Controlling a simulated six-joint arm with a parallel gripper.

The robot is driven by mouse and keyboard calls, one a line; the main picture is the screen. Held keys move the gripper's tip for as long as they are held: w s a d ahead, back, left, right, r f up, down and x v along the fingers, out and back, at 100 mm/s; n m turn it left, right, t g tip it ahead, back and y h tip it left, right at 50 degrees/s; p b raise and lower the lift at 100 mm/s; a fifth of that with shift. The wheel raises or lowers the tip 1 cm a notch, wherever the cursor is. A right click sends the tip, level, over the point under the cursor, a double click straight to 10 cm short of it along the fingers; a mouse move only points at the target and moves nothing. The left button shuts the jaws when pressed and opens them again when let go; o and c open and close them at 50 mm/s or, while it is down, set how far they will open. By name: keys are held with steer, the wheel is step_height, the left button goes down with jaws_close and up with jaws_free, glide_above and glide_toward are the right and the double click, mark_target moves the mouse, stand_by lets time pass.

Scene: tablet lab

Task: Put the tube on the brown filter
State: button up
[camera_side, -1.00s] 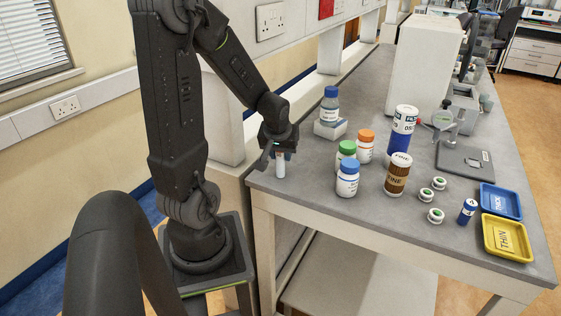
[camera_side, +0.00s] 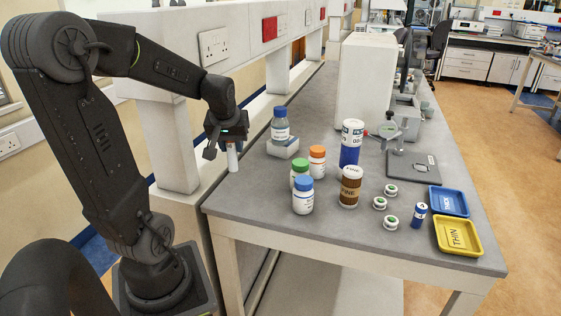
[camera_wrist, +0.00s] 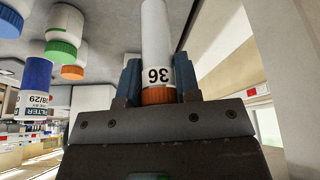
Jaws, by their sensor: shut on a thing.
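My gripper (camera_side: 230,141) is shut on a white tube (camera_side: 232,158) and holds it upright at the left end of the bench, above the top. In the wrist view my gripper (camera_wrist: 158,82) has its two blue fingers on either side of the tube (camera_wrist: 156,40). The tube shows the number 36, upside down, and an orange-brown band at the jaws. The brown filter (camera_side: 349,188), a brown cylinder marked FINE with a pale top, stands upright on the bench to the right of my gripper, apart from the tube.
Between them stand a blue-capped bottle on a block (camera_side: 281,130), and orange-capped (camera_side: 317,160), green-capped (camera_side: 299,170) and blue-capped (camera_side: 303,198) jars. A blue cylinder (camera_side: 351,145) stands behind the brown filter. Small spools, a battery (camera_side: 419,215), blue (camera_side: 449,201) and yellow (camera_side: 458,236) trays lie right.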

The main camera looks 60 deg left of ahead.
steer(key=w+d+r+m+t+h, duration=0.1)
steer(key=w+d+r+m+h, duration=0.15)
steer(key=w+r+m, duration=0.55)
steer(key=w+d+r+m+t+h, duration=0.15)
steer(key=w+d+r, duration=0.25)
steer(key=w, duration=0.8)
glide_above(355, 169)
step_height(355, 169, down, 7)
steer(key=shift+a+f+m+y, duration=0.1)
steer(key=shift+f+m+y, duration=0.3)
steer(key=shift+f, duration=1.35)
steer(key=shift+f, duration=0.1)
steer(key=o, duration=0.9)
